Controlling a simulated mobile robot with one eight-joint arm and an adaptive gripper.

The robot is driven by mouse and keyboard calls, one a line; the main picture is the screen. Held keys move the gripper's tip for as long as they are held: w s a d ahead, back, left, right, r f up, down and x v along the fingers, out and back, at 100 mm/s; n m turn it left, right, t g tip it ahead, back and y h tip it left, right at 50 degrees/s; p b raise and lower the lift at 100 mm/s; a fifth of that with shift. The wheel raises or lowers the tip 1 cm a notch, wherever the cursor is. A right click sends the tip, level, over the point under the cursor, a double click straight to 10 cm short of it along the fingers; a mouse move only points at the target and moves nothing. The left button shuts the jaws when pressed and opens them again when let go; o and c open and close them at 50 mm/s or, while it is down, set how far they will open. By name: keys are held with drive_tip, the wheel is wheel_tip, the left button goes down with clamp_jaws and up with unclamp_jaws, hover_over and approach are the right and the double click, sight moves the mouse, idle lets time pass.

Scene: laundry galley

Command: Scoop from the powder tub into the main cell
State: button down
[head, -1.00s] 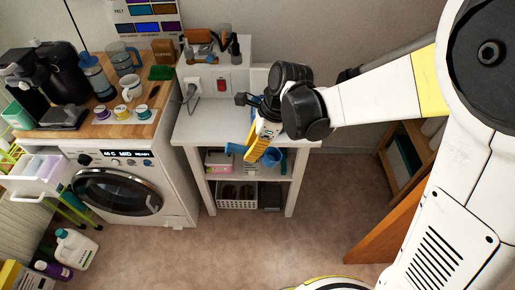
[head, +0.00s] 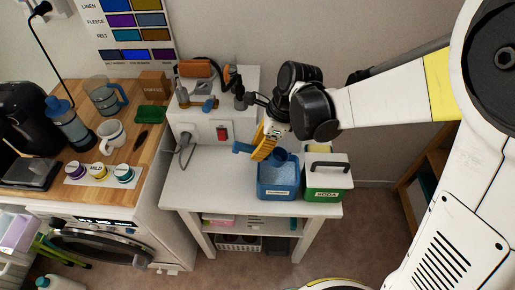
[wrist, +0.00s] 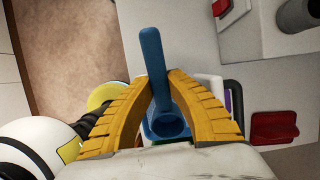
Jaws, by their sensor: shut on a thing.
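My gripper (head: 262,142) is shut on a blue scoop (head: 242,148). In the wrist view the scoop's handle (wrist: 152,55) sticks out past the yellow fingers (wrist: 160,90), with its round cup (wrist: 167,125) between them. In the head view the cup is over the back of the blue powder tub (head: 277,194); I cannot tell whether it dips inside. The open tub stands at the front of the white table, with pale blue powder showing. A pulled-out drawer with white and purple parts (head: 18,234) is cut off at the left edge; its main cell cannot be made out.
A green SODA box (head: 327,180) with a dark handle stands right against the tub. The white table (head: 205,180) is clear left of the tub.

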drive_tip(key=shift+w, duration=0.15)
drive_tip(key=shift+s+r, duration=0.1)
drive_tip(key=shift+s, duration=0.2)
drive_tip(key=shift+d+f+y+b, duration=0.45)
drive_tip(key=shift+y+b, duration=0.45)
drive_tip(key=shift+b, duration=0.3)
drive_tip(key=y+b, duration=0.1)
drive_tip(key=b, duration=0.1)
drive_tip(key=d+f+y+b, duration=0.1)
drive_tip(key=y+b, duration=0.1)
drive_tip(key=shift+w, duration=0.1)
drive_tip(key=shift+d+f+b, duration=0.2)
drive_tip(key=shift+f+b, duration=0.8)
drive_tip(key=shift+f, duration=0.1)
drive_tip(key=shift+d+f+b, duration=0.25)
drive_tip(key=shift+f+b, duration=0.7)
drive_tip(key=shift+f, duration=0.1)
drive_tip(key=shift+d+f+b, duration=0.2)
drive_tip(key=shift+f+b, duration=0.8)
drive_tip(key=shift+f, duration=0.1)
drive_tip(key=shift+r, duration=0.1)
